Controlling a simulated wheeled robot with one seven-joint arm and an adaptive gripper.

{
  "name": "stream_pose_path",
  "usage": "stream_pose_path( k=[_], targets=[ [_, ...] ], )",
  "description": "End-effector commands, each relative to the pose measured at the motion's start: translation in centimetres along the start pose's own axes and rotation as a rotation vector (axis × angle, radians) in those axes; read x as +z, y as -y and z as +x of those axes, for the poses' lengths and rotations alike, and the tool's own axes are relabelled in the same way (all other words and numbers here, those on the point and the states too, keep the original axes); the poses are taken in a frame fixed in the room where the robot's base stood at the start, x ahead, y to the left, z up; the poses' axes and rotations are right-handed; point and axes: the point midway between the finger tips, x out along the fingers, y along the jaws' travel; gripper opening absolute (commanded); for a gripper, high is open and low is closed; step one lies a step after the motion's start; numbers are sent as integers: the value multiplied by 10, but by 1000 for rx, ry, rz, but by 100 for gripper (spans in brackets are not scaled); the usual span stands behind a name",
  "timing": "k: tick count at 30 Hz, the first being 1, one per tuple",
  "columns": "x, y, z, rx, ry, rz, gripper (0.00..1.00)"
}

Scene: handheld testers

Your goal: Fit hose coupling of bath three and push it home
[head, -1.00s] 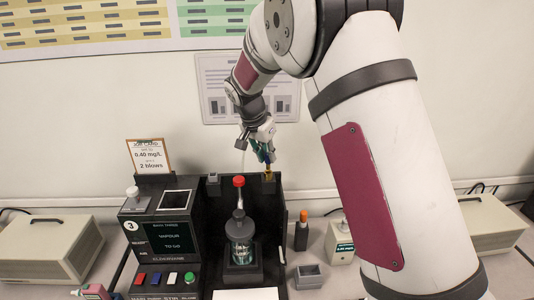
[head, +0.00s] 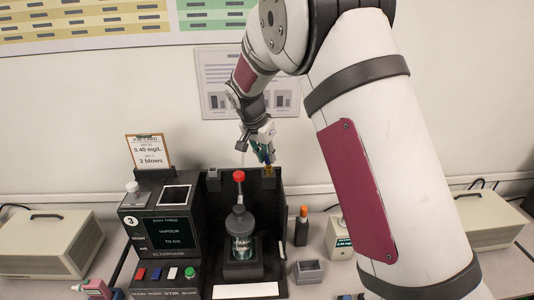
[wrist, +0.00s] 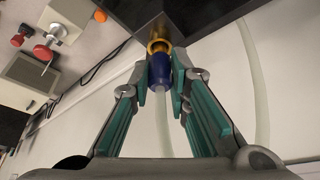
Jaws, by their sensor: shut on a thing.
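The bath three unit (head: 158,222) is a black box with a "3" badge and a lit screen. A brass fitting (head: 268,170) stands on the top edge of its back panel; it also shows in the wrist view (wrist: 158,47). My gripper (head: 265,152) is above it, its teal-padded fingers (wrist: 160,90) shut on the blue hose coupling (wrist: 160,70). The coupling lines up with the brass fitting and its front end meets it; how deep it sits I cannot tell. A pale hose (wrist: 163,125) runs back from the coupling between the fingers.
A job card (head: 149,150) stands on the unit's top left. A grey tray (head: 308,271) and an orange-topped bottle (head: 302,228) are at right. Beige cases stand on both sides.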

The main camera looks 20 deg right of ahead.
Motion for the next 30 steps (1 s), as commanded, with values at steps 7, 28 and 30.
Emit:
stream_pose_path(
  k=[7,28,30],
  targets=[
    [2,0,5,1,0,0,0],
    [5,0,12,1,1,0,40],
    [5,0,12,1,1,0,40]
  ],
)
